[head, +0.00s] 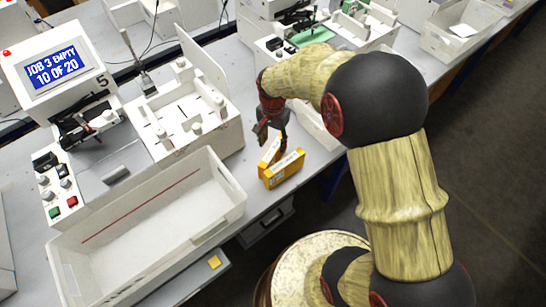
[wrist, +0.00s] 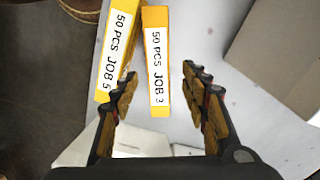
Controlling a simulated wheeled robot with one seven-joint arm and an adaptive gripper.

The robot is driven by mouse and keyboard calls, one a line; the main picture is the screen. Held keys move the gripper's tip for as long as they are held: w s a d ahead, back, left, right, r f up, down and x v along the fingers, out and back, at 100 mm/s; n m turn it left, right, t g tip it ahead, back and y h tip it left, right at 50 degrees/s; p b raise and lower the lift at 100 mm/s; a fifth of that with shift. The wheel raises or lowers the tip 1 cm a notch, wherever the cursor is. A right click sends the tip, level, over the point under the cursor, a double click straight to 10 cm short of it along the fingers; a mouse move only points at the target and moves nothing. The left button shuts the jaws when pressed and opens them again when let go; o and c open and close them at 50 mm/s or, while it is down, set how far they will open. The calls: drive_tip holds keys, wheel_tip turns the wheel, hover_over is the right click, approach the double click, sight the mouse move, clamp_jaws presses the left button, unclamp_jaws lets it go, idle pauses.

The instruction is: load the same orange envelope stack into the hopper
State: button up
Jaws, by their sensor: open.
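Two orange envelope stacks stand close together on the table. In the wrist view one reads "50 PCS JOB 3" (wrist: 156,60) and the one to its left reads "50 PCS JOB 5" (wrist: 118,50). In the head view the front stack (head: 284,172) partly hides the other one (head: 268,150). My gripper (head: 272,130) is open above the stacks, and in the wrist view its fingers (wrist: 160,76) straddle the near end of the JOB 3 stack. I cannot tell whether they touch it. A white walled fixture with posts (head: 180,115) stands to the left; I cannot confirm it is the hopper.
A large white bin with a red line (head: 215,215) stands at front left. A display (head: 52,68) reads "JOB 3 EMPTY 10 OF 20" above a button panel (head: 60,190). Another machine (head: 350,30) stands behind my arm. The table's front edge is close to the stacks.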

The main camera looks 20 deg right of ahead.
sight(273, 149)
drive_tip(key=f+b, duration=0.1)
drive_tip(key=f, duration=0.3)
drive_tip(key=shift+s+f, duration=0.15)
drive_tip(key=shift+s, duration=0.05)
drive_tip(key=shift+c, duration=0.9)
clamp_jaws()
